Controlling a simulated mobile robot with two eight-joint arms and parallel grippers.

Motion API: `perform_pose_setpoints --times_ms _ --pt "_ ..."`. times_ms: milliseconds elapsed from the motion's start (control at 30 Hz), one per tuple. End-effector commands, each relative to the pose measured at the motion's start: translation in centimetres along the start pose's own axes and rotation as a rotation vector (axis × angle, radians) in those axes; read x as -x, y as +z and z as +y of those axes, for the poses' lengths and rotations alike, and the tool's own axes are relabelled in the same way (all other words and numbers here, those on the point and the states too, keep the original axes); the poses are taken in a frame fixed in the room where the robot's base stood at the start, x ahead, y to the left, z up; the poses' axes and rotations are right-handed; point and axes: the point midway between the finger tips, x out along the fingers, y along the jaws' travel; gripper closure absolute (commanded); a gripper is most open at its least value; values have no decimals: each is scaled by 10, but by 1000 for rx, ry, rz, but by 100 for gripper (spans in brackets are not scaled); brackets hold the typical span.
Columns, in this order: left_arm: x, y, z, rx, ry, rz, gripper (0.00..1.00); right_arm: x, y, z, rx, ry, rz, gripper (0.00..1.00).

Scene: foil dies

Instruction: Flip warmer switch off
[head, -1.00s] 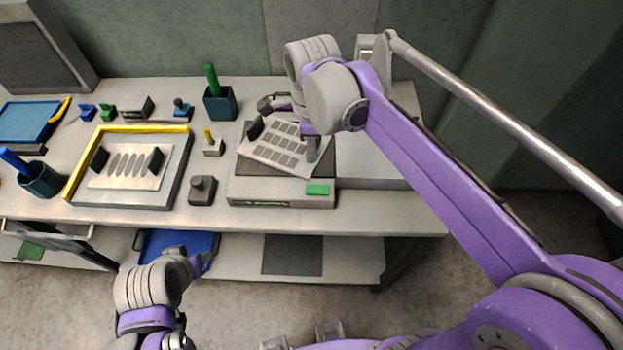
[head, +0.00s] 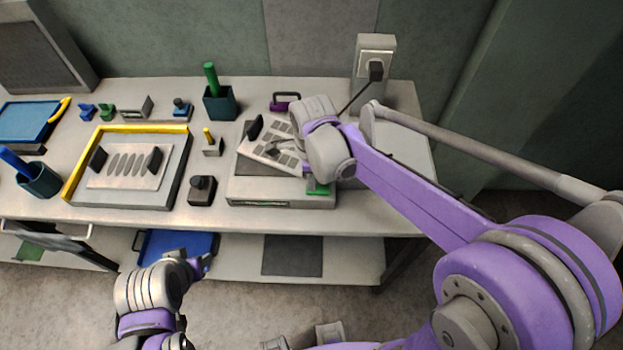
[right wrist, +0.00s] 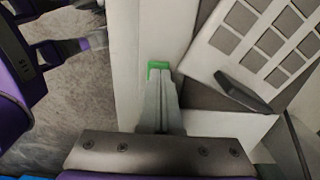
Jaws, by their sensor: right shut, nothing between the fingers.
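The warmer (head: 255,192) is a grey box near the front edge of the bench, with a perforated plate (head: 263,152) lying askew on top. Its green switch (head: 317,188) is at the front right corner, partly covered by my right wrist in the head view. In the right wrist view, my right gripper (right wrist: 161,76) is shut and empty. Its tips are right at the green switch (right wrist: 158,65) and hide part of it; I cannot tell whether they touch. My left gripper (head: 203,262) is low in front of the bench, away from the warmer; its jaws are unclear.
A wall outlet box (head: 375,62) with a plug and cable stands behind right. A yellow-edged tray (head: 126,129), a dark knobbed block (head: 201,190) and a teal cup (head: 220,103) stand to the left. The bench top right of the warmer is mostly clear.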

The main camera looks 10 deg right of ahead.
Motion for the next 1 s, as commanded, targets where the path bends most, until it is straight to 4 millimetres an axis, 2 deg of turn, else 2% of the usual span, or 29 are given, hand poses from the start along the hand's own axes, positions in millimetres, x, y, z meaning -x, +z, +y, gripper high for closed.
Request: perform_pose_setpoints --times_ms 200,1000 --pt "-8 9 0 0 0 -8 50 -9 4 1 5 5 70 100" --pt "-2 3 0 0 0 -3 50 1 -14 0 0 3 62 100"
